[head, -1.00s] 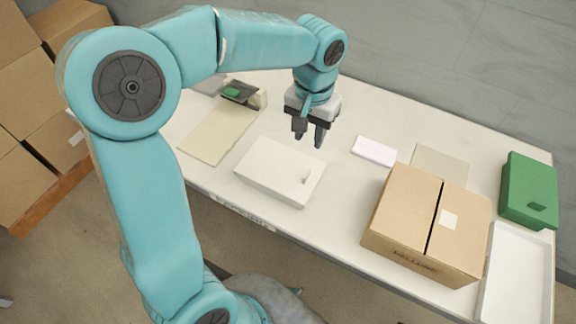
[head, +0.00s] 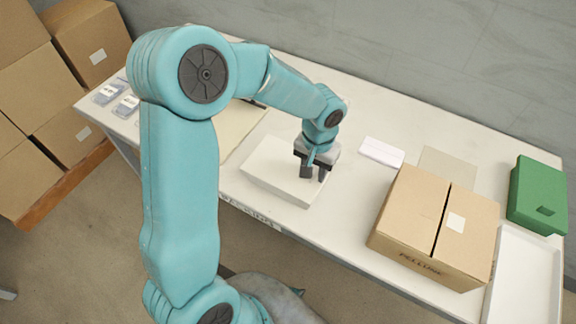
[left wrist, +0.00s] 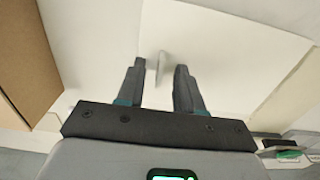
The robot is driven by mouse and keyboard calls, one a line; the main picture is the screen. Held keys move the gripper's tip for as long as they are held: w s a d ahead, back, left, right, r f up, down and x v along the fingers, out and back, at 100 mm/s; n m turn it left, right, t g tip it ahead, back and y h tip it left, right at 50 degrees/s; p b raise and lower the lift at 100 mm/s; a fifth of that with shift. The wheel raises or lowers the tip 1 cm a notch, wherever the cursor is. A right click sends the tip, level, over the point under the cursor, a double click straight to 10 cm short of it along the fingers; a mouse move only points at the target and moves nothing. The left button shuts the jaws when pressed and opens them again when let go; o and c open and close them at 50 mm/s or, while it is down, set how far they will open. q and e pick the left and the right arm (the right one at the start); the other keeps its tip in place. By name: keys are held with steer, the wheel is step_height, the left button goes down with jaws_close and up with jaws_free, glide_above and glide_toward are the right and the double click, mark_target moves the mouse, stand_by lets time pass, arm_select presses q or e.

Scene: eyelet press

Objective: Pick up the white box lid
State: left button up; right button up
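The white box lid (head: 270,170) is the top of a flat white box on the table, left of the cardboard carton. A small upright tab (left wrist: 160,64) on the lid shows in the left wrist view. My left gripper (head: 314,174) is over the lid's right part, fingers pointing down. In the left wrist view its two fingers (left wrist: 159,82) are apart, with the tab between their tips and gaps visible to the sides. In the head view the gripper hides the tab. My right gripper is not in view.
A closed cardboard carton (head: 428,222) stands to the right, with a white tray (head: 522,275) and a green box (head: 537,195) beyond it. A pale slab (head: 381,152) and a beige sheet (head: 448,168) lie behind the carton. Clear table lies behind my left gripper.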

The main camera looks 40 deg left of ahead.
arm_select(q)
jaws_close()
steer(key=shift+r, duration=0.1)
